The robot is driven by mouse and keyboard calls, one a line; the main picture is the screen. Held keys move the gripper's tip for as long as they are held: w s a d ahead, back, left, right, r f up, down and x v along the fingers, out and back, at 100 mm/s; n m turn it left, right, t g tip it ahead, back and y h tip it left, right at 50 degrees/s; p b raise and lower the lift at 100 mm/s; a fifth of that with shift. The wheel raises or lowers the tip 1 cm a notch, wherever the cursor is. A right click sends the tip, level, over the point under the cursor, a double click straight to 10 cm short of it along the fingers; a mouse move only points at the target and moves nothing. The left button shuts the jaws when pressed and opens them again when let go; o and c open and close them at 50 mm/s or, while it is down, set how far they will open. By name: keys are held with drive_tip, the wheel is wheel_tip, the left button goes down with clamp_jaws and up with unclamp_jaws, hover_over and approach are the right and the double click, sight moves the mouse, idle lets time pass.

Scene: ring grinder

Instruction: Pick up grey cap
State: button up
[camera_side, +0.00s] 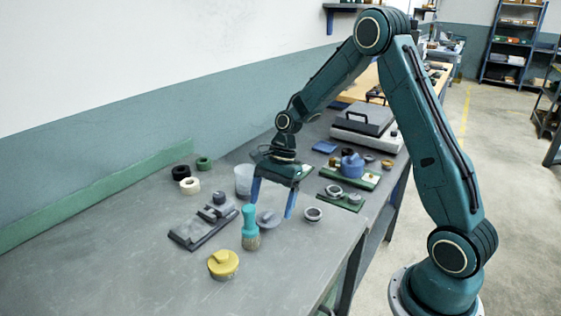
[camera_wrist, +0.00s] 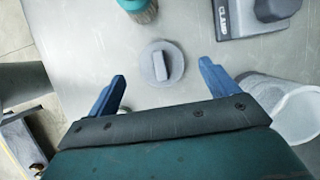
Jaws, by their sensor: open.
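The grey cap (camera_side: 267,219) is a round disc with a raised bar grip, lying flat on the grey workbench. In the wrist view the grey cap (camera_wrist: 161,63) lies a little beyond my fingertips, near the line midway between them, with its bar running roughly up and down the picture. My gripper (camera_side: 273,205) points down over the cap with its two blue fingers spread wide. In the wrist view my gripper (camera_wrist: 162,72) is open with nothing between its fingers. The exact height of the fingertips above the bench is hard to tell.
A teal-handled brush (camera_side: 250,228) stands close beside the cap. A yellow cap (camera_side: 223,264), a clamp block (camera_side: 205,228), a translucent cup (camera_side: 244,180) and a metal ring (camera_side: 313,214) are nearby. The bench's front left is clear.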

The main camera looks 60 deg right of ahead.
sight(268, 218)
drive_tip(key=shift+x, duration=1.45)
drive_tip(key=shift+c, duration=0.5)
drive_tip(key=c, duration=0.9)
